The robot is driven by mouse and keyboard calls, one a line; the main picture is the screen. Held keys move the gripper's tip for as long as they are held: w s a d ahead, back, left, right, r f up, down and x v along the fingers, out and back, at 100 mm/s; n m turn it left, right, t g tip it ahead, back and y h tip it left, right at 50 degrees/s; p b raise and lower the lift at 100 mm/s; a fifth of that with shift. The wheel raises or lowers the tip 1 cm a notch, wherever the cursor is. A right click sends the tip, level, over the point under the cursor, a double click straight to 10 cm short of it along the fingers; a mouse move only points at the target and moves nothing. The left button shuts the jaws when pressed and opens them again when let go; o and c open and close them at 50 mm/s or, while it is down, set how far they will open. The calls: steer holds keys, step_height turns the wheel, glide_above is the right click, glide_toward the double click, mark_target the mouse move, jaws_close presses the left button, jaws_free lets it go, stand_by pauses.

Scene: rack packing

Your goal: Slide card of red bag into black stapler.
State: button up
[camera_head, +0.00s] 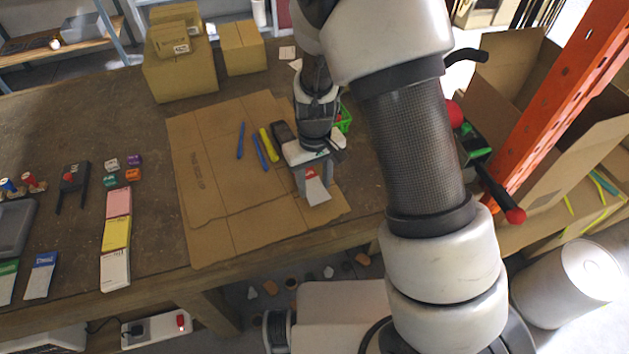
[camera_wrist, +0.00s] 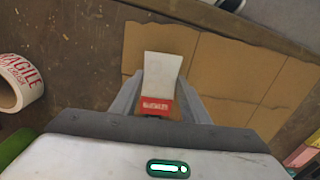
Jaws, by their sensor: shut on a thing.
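My gripper (camera_head: 312,184) is shut on the red-topped card of the red bag (camera_head: 317,190), above the cardboard sheet. In the wrist view the gripper (camera_wrist: 160,100) has a finger on each side of the bag's red card (camera_wrist: 156,106). The pale, flared part (camera_wrist: 162,68) extends away from the fingers. A dark, elongated object (camera_head: 280,131), which looks like the black stapler, lies just behind and left of my gripper in the head view, partly hidden by it. No stapler is clear in the wrist view. The red card and the dark object appear apart.
The flat cardboard sheet (camera_head: 210,190) carries blue pens (camera_head: 240,140) and a yellow one (camera_head: 264,146). A black two-pronged tool (camera_head: 73,180) lies left. Cardboard boxes (camera_head: 180,75) stand at the back. A tape roll (camera_wrist: 18,82) sits left in the wrist view.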

steer(key=shift+w+f+b, duration=0.15)
steer(key=shift+f+b, duration=0.2)
steer(key=shift+f, duration=0.3)
steer(key=shift+w+a+r, duration=0.15)
steer(key=shift+w+a, duration=0.05)
steer(key=shift+w, duration=0.15)
steer(key=shift+w+a, duration=0.4)
steer(key=shift+w, duration=0.45)
steer(key=shift+w+a, duration=0.35)
steer(key=shift+w, duration=0.5)
steer(key=o, duration=1.1)
steer(key=shift+o, duration=0.2)
